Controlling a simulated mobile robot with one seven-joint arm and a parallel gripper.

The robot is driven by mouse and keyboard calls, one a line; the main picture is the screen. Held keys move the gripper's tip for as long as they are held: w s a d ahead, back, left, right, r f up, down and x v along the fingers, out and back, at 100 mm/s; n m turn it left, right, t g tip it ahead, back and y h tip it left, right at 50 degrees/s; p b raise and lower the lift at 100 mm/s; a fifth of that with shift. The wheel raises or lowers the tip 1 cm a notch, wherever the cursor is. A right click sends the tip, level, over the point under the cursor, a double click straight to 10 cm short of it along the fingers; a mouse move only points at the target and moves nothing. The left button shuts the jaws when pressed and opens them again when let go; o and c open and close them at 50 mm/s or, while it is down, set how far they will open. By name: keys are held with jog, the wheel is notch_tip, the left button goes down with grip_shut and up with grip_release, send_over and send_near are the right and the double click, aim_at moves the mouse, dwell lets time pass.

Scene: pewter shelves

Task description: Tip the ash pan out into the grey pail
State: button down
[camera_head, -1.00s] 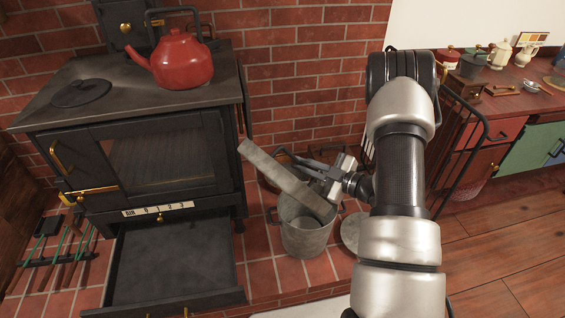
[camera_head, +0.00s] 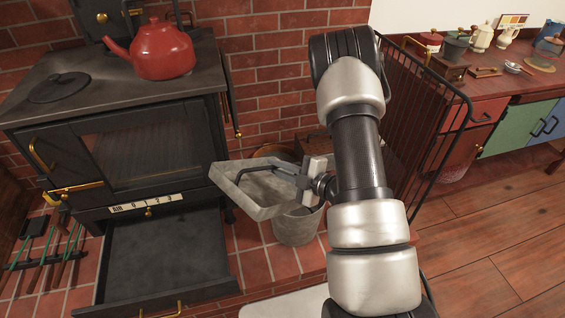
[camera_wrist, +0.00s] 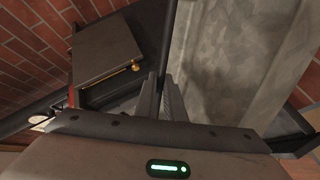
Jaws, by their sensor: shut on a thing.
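The ash pan (camera_head: 238,200) is a shallow grey metal tray. It hangs above and left of the grey pail (camera_head: 297,230), tilted with its open side partly towards the head camera. Its visible inside is plain grey, and I make out no heap of ash. My gripper (camera_head: 301,178) is shut on the pan's dark handle at its right side. In the wrist view, the pan's mottled grey surface (camera_wrist: 240,60) fills the right, beside my gripper's fingers (camera_wrist: 160,98). The pail stands upright on the brick hearth, its mouth partly hidden by the pan and gripper.
The black stove (camera_head: 150,150) stands at left with a red kettle (camera_head: 160,50) on top and its lower drawer (camera_head: 165,262) pulled out. A black wire guard (camera_head: 425,120) is behind my arm. Wooden floor (camera_head: 490,240) is clear at right.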

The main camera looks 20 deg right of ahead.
aim_at(268, 191)
jog(key=shift+s+a+f+n, duration=0.25)
jog(key=shift+s+a+n, duration=0.05)
jog(key=shift+a+n, duration=0.35)
jog(key=shift+s+a+f+n+h+b, duration=0.15)
jog(key=shift+a+f+n+h+b, duration=0.15)
jog(key=shift+h+b, duration=0.15)
jog(key=n+b, duration=0.1)
jog(key=a+f+n+b, duration=0.1)
jog(key=b, duration=0.1)
jog(key=shift+s+t+h, duration=0.25)
jog(key=shift+s+t, duration=0.05)
jog(key=shift+t, duration=0.1)
jog(key=shift+s+a+n+b, duration=0.15)
jog(key=shift+a+n+b, duration=0.15)
jog(key=shift+b, duration=0.35)
jog(key=shift+s+d, duration=0.1)
